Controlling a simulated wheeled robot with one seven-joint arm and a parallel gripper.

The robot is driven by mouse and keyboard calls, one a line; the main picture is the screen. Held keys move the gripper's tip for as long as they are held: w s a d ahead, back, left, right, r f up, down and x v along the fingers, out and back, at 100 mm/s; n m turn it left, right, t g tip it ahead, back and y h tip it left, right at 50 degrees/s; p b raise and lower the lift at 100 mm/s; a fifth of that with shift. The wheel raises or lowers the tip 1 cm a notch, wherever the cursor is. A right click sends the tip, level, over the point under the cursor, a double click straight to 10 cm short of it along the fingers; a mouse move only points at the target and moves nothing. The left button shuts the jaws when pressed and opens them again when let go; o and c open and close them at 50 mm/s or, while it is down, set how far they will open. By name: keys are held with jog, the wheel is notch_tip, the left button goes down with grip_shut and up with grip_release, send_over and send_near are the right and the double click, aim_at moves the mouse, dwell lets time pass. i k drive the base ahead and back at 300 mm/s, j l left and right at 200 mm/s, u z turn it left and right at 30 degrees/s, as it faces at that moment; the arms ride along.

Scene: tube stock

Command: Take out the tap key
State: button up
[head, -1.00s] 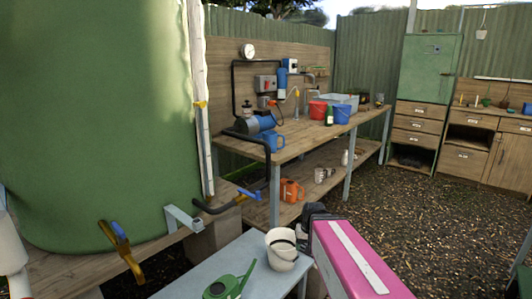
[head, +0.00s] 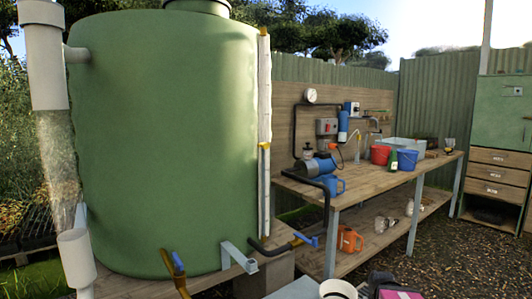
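I cannot make out a tap key in the head view. A brass tap with a blue lever (head: 177,264) is low at the front of the green tank (head: 165,140). A second tap with a blue handle (head: 305,240) is on the dark pipe right of the tank. The green cabinet (head: 502,112) at the right edge has closed drawers (head: 497,174) below it and a dark open space at its foot. My gripper is not clearly in view.
A wooden workbench (head: 425,165) carries a blue pump (head: 315,167), a red bucket (head: 380,155) and a blue bucket (head: 407,160). An orange jug (head: 349,240) is on its lower shelf. A white bucket (head: 338,290) is cut off at the bottom edge. Gravel ground (head: 450,255) is open at right.

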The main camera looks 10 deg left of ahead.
aim_at(178, 266)
jog(key=u, duration=2.1)
jog(key=k, duration=0.5)
jog(key=i, duration=0.5)
